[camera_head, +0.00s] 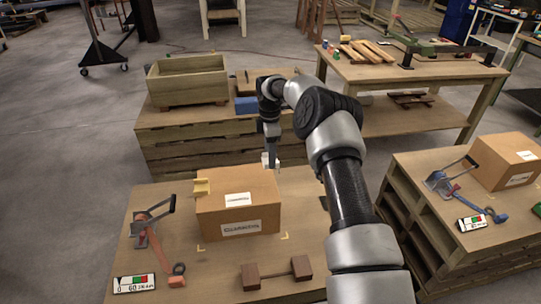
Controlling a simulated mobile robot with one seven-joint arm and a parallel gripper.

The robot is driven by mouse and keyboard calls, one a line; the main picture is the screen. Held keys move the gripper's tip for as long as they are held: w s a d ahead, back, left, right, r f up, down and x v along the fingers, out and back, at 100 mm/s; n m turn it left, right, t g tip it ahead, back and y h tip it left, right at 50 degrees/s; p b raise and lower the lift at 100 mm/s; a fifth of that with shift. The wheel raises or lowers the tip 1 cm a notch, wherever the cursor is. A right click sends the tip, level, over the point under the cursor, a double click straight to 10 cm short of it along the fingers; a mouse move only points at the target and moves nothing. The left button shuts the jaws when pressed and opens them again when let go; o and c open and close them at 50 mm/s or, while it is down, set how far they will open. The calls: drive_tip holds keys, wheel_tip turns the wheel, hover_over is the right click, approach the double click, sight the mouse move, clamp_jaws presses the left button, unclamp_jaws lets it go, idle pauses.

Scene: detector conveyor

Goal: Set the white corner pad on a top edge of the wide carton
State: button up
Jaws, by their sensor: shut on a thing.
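The wide carton (239,206) is a brown box with white labels, standing on the near wooden platform. A yellowish corner pad (202,187) sits on its left top edge. My gripper (271,157) points down by the carton's far right top corner and is shut on the white corner pad (266,160). The pad is small and partly hidden by the fingers. I cannot tell whether it touches the carton's edge or hangs just above or behind it.
An orange strap with a ratchet (150,246) lies left of the carton. A dark wooden block piece (277,273) lies in front. A second carton (507,161) stands on the right platform. A wooden crate (188,83) stands on pallets behind.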

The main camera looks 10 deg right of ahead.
drive_tip(key=shift+f, duration=0.1)
drive_tip(key=shift+f+b, duration=1.25)
drive_tip(key=shift+f, duration=1.05)
drive_tip(key=shift+f+b, duration=1.5)
drive_tip(key=shift+f, duration=0.75)
drive_tip(key=o, duration=1.2)
drive_tip(key=shift+c, duration=0.2)
wheel_tip(320, 180, up, 18)
drive_tip(key=p, duration=0.2)
drive_tip(key=shift+f, duration=0.25)
